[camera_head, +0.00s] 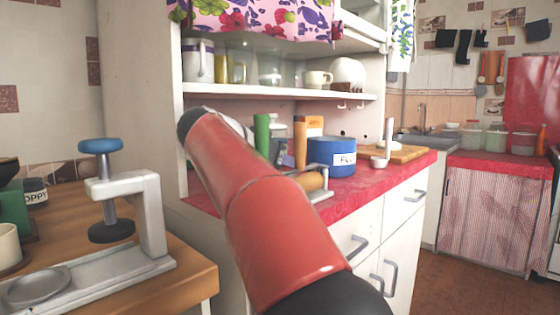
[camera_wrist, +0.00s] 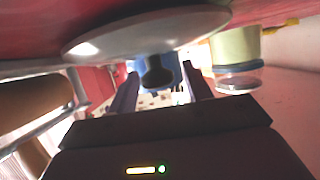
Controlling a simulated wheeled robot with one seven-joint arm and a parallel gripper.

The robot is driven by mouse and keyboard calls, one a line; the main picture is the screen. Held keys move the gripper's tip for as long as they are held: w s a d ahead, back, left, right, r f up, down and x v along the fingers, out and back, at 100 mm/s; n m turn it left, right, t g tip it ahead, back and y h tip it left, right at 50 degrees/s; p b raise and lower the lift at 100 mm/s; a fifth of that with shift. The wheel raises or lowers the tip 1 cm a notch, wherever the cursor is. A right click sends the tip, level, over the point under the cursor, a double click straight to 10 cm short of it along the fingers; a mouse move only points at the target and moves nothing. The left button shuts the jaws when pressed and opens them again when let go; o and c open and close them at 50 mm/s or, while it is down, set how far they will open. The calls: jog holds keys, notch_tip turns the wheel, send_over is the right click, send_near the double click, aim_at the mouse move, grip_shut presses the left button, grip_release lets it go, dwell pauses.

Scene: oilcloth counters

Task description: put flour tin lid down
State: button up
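The blue flour tin (camera_head: 325,150), its label partly readable, stands on the red-topped counter. The lid (camera_wrist: 125,38) is a pale grey disc with a dark knob (camera_wrist: 157,72). In the wrist view, which is upside down, it appears to lie flat on the red surface, knob pointing away from it. My gripper (camera_wrist: 161,80) has its two fingers apart on either side of the knob, with visible gaps. A blue shape, probably the tin, shows behind the knob. In the head view my red arm hides the gripper and the lid.
A metal-framed thing with a wooden roller (camera_head: 313,182) sits before the tin. A white ladle-like thing (camera_head: 388,140) and a board (camera_head: 408,154) are to its right. Green and orange containers stand behind. A yellow-green jar (camera_wrist: 236,47) is close beside the lid. A shelf (camera_head: 290,92) hangs above.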

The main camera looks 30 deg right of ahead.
jog(key=shift+w+f, duration=0.15)
jog(key=shift+f, duration=0.65)
jog(key=shift+r+p, duration=0.45)
jog(key=shift+p, duration=0.05)
jog(key=v, duration=0.4)
jog(key=r+v, duration=0.1)
jog(key=v, duration=0.3)
jog(key=shift+d+p, duration=0.25)
jog(key=shift+p, duration=0.05)
